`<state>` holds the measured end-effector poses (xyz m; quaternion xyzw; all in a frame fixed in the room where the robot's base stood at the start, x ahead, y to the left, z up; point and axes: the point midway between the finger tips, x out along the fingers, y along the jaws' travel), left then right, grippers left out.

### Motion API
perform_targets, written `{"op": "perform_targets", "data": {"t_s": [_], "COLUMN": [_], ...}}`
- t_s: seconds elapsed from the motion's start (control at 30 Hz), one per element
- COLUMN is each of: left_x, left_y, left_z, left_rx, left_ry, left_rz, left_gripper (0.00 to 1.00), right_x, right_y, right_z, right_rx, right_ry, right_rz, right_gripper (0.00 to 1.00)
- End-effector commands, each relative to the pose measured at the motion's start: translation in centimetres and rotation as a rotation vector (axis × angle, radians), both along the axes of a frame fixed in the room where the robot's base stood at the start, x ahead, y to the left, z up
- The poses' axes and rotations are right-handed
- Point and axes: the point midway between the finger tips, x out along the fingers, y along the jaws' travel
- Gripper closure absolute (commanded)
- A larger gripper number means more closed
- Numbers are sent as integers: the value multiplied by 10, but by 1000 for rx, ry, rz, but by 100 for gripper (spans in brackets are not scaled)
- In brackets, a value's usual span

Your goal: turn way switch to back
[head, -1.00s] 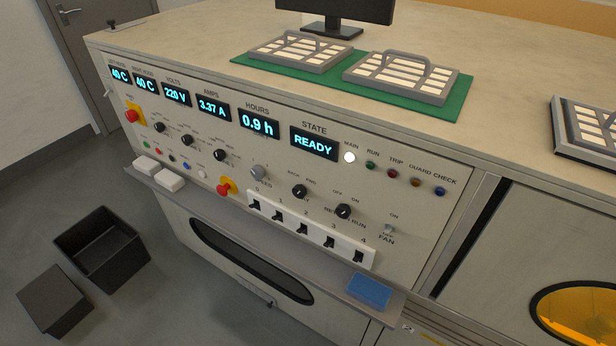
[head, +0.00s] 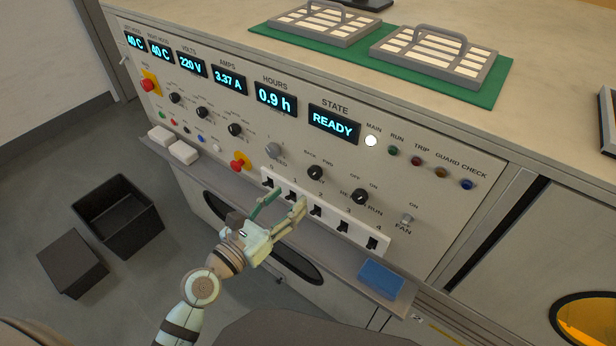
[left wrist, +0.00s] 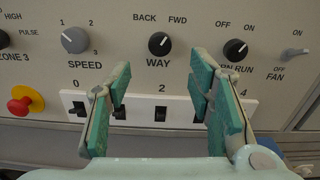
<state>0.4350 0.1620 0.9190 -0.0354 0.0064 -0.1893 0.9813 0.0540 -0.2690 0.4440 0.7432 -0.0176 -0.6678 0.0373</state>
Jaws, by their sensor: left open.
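The WAY switch (head: 315,172) is a black round knob on the sloping control panel, below the STATE display. In the left wrist view the WAY knob (left wrist: 159,44) sits under the labels BACK and FWD, and its small light mark seems to lean right, toward FWD. My left gripper (head: 286,204) is open and empty in front of the white strip of rocker switches, below and left of the knob. In the left wrist view its two green-padded fingers (left wrist: 160,85) stand apart, below and either side of the knob, not touching it. My right gripper is not in view.
The SPEED knob (left wrist: 75,40) is left of WAY and the RUN knob (left wrist: 235,50) right. The rocker strip (head: 344,228) lies just below. A red stop button (head: 240,163) is to the left. A blue block (head: 381,279) lies on the ledge.

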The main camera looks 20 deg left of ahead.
Motion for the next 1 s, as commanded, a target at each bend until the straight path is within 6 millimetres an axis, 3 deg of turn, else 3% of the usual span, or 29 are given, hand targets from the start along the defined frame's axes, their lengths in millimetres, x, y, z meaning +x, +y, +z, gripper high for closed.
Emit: {"op": "perform_targets", "data": {"t_s": [0.1,0.3,0.67,0.93,1.0], "left_x": [33,69,77,77,77], "left_y": [-13,-27,-30,-30,-30], "left_z": [1,-1,0,0,0], "left_rx": [-5,-4,-4,-4,-4], "left_ry": [-2,0,2,2,2], "left_rz": [2,2,2,2,2], "left_gripper": [52,52,52,96,100], "right_x": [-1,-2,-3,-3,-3], "right_y": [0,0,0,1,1], "right_z": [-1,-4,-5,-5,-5], "right_rx": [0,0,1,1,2], "right_ry": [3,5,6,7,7], "right_rz": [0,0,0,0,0], "right_gripper": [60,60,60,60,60]}}
